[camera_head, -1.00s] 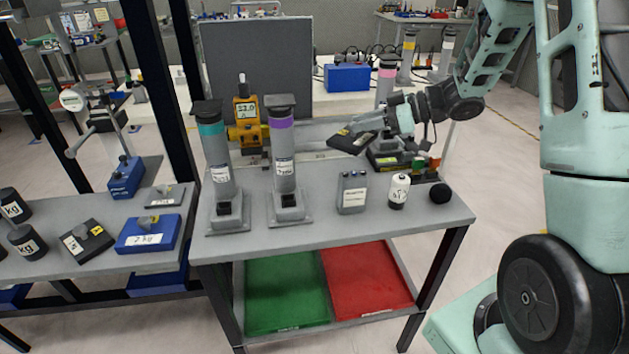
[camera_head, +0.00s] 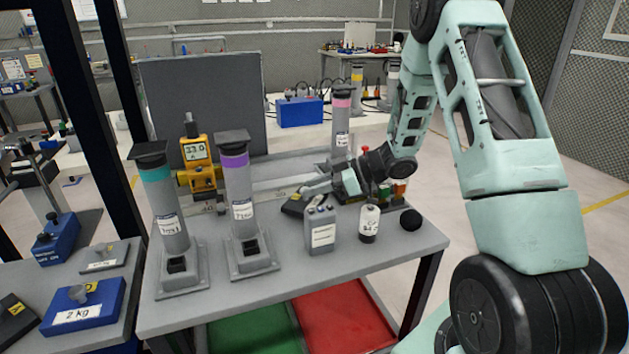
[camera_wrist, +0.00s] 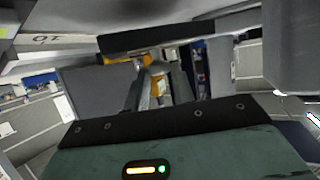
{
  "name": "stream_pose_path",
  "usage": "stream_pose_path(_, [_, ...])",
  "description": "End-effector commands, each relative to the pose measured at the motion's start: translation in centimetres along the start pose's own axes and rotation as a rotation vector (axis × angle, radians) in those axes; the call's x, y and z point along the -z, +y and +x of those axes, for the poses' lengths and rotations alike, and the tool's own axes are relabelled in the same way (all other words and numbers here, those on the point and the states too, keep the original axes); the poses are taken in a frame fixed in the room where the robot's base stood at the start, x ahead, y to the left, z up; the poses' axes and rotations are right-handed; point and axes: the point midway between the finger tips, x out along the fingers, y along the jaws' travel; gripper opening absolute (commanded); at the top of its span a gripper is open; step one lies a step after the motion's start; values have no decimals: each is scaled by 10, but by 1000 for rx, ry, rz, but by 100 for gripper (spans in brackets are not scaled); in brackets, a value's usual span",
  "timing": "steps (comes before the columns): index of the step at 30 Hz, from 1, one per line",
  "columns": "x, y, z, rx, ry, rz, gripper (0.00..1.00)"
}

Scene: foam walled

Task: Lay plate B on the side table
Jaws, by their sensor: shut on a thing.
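A dark flat plate with a yellow mark (camera_head: 293,207) is in my gripper (camera_head: 310,194), low over the grey table (camera_head: 380,256) behind a grey box. Its letter is too small to read, and I cannot tell whether it touches the tabletop. The gripper's jaws are partly hidden by the box and the steep view. In the wrist view, a dark bar (camera_wrist: 170,38) crosses in front of the camera. No label tells me which table is the side table; a second grey table (camera_head: 125,318) stands at the left.
Grey box (camera_head: 320,231), white bottle (camera_head: 369,223) and black ball (camera_head: 410,220) stand close in front and right. A purple-banded column (camera_head: 240,195) and teal-banded column (camera_head: 166,205) stand left.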

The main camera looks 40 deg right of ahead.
Motion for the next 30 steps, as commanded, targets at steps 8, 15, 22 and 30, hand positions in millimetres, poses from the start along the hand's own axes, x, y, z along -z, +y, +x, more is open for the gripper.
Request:
stream_pose_path(8, [-24,0,11,0,4,-1,0])
stream_pose_path(15, [-24,0,11,0,4,-1,0])
stream_pose_path(22, [-27,0,11,0,0,1,46])
stream_pose_path(30, [-25,0,10,0,0,0,46])
